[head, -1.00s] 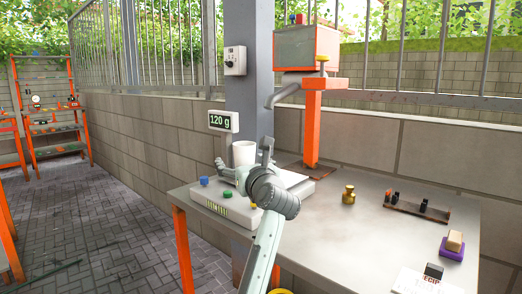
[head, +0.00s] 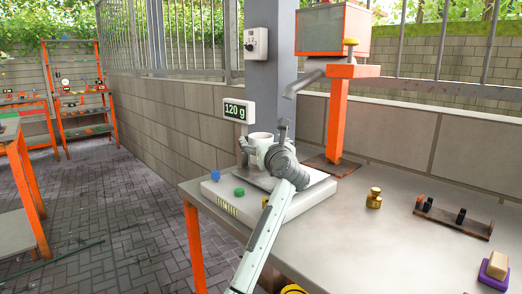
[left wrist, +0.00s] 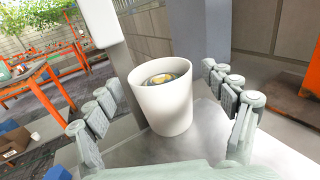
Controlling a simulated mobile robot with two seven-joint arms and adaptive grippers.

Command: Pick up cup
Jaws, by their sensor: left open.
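A white cup (head: 262,141) stands upright on a white scale (head: 290,207) at the table's left end. In the left wrist view the cup (left wrist: 163,100) holds something yellowish. My left gripper (head: 263,142) is open around the cup, with one finger on each side. In the left wrist view gaps show between the cup and both fingers. The arm hides part of the scale. The scale's display (head: 235,111) reads 120 g. My right gripper is not in view.
A blue knob (head: 215,175) and a green knob (head: 239,191) sit on the scale. An orange post (head: 337,120) stands behind it. The table's middle is mostly clear.

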